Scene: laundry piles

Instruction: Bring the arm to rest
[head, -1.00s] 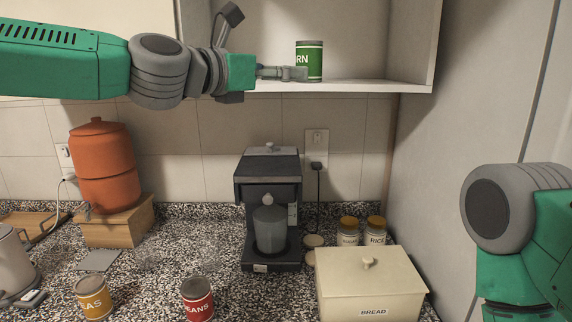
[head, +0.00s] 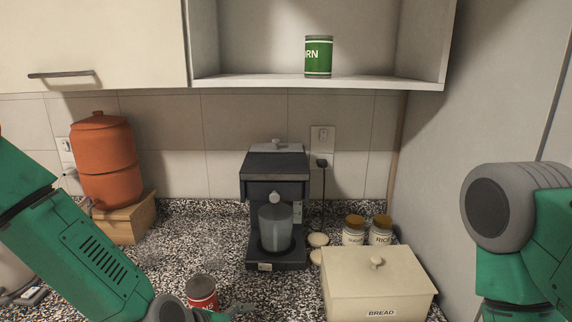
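My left arm (head: 88,252) comes in from the left and slopes down to the bottom edge. Its gripper (head: 238,309) shows only as a small grey part at the bottom edge, just right of the red beans can (head: 201,292). Most of it is cut off or hidden, so I cannot tell if its fingers are open or shut. My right arm (head: 525,235) is at the right edge, and its gripper is out of view. The green corn can (head: 318,57) stands upright on the open cupboard shelf (head: 310,84), with no gripper touching it.
A black coffee maker (head: 276,165) stands mid-counter, with a cream bread box (head: 375,285) and small jars (head: 353,231) to its right. An orange dispenser (head: 105,160) stands on a wooden block (head: 128,222) at the left. A closed cupboard door (head: 100,40) is above.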

